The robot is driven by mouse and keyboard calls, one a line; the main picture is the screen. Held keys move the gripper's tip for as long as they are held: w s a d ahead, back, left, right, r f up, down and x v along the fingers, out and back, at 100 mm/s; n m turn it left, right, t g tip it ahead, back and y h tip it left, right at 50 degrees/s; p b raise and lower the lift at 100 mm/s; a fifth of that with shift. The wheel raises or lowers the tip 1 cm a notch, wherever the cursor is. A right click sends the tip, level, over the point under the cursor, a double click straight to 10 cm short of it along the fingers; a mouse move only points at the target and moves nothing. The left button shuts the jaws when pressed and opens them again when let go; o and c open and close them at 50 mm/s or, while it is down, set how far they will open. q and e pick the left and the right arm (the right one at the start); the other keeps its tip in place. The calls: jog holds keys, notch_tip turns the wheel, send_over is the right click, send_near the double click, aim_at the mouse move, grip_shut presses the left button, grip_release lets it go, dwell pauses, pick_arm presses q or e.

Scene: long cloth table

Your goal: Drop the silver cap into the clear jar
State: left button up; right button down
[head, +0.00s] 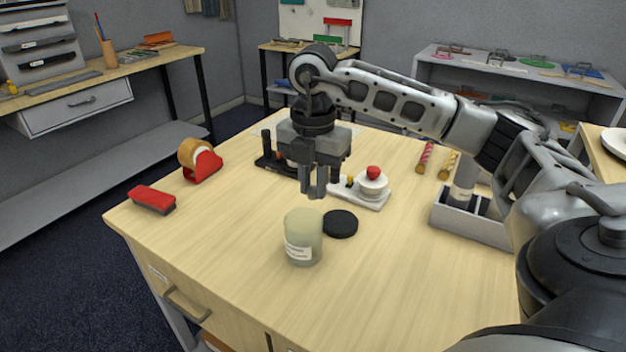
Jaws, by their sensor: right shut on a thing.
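The clear jar (303,240) stands near the front of the table, greenish and cloudy-looking with a white label. Its black lid (340,224) lies flat on the table to its right. My right gripper (315,192) points down just above and behind the jar in the picture, with its fingers close together. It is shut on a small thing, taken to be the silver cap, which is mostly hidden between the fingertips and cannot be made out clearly. No silver cap shows elsewhere on the table. My left gripper is out of view.
A tape dispenser (203,165) and a red brush (152,199) sit at left. A grey tray (465,225) stands at right. The table's front is clear.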

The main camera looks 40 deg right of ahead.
jog(key=shift+f+b, duration=0.35)
jog(key=shift+f, duration=0.25)
notch_tip(320, 180, down, 4)
jog(key=b, duration=0.3)
jog(key=shift+f+b, duration=0.2)
jog(key=shift+b, duration=0.1)
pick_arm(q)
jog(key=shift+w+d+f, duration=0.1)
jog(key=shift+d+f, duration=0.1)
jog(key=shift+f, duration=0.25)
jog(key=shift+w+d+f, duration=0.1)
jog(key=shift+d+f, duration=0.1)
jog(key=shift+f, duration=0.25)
pick_arm(e)
jog(key=c, duration=1.3)
grip_release()
jog(key=shift+o, duration=0.2)
pick_arm(q)
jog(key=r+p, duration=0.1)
jog(key=p, duration=0.1)
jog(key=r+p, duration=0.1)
jog(key=p, duration=0.1)
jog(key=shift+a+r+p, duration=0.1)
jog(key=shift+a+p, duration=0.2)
pick_arm(e)
notch_tip(320, 180, up, 16)
send_over(314, 197)
jog(key=shift+w+d, duration=0.35)
jog(key=shift+w, duration=0.1)
